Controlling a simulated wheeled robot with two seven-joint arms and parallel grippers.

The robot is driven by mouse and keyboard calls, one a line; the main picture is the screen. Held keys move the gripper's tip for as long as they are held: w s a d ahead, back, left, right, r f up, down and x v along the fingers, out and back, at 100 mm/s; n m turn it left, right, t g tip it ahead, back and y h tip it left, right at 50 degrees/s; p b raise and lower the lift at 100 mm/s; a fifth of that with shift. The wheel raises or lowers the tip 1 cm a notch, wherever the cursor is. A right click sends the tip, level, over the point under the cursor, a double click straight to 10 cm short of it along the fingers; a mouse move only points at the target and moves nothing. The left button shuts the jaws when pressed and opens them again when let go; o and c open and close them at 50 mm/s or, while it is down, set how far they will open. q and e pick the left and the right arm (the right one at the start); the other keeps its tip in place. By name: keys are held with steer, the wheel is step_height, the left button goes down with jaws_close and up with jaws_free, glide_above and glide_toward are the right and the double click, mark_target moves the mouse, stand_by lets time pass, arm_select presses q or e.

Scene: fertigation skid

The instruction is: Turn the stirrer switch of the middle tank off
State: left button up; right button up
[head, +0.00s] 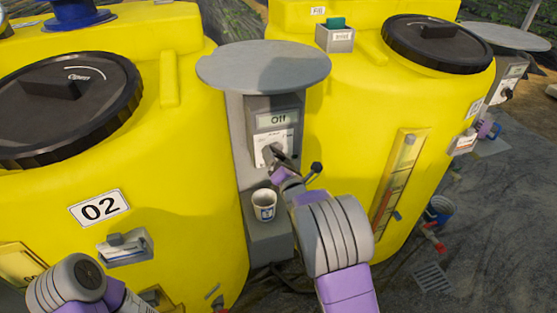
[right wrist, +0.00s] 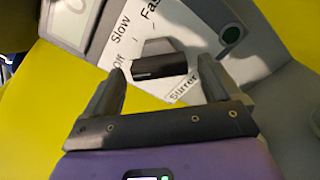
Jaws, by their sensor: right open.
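The stirrer switch is a dark knob (right wrist: 160,60) on a white label marked Off, Slow, Fast and Stirrer. It sits on a grey control box (head: 242,130) under a round grey cover, between yellow tank 02 (head: 185,170) and the yellow tank to the right (head: 350,110). The display (head: 278,118) above the switch reads "Off". My right gripper (head: 276,158) is at the switch, and in the right wrist view its open fingers (right wrist: 160,85) point at the knob from either side. I cannot tell whether they touch it. Only part of my left arm shows; its gripper is out of view.
A white cup (head: 264,206) stands on a ledge below the switch, close to my right arm.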

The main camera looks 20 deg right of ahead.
steer(key=s+p, duration=0.1)
steer(key=s, duration=0.6)
steer(key=shift+s+d, duration=0.15)
steer(key=shift+s, duration=0.15)
steer(key=s+f+m+g+p, duration=0.1)
steer(key=s+f+m+g, duration=0.2)
steer(key=f+m, duration=0.35)
steer(key=s+f+m+g, duration=0.3)
steer(key=f, duration=0.6)
steer(key=s+f+m+g+p, duration=0.1)
steer(key=s+f+m+g, duration=0.25)
steer(key=f, duration=0.45)
steer(key=s+a+f+m+g+y, duration=0.1)
steer(key=s+a+f+m+g, duration=0.3)
steer(key=s+m, duration=0.4)
steer(key=s+a+f+m+g+y, duration=0.2)
steer(key=s+a+f+m+g, duration=0.2)
steer(key=s+m, duration=0.5)
step_height(320, 180, down, 3)
steer(key=shift+s+a+r+y+p, duration=0.1)
steer(key=shift+s+a+y+p, duration=0.3)
steer(key=shift+s, duration=0.8)
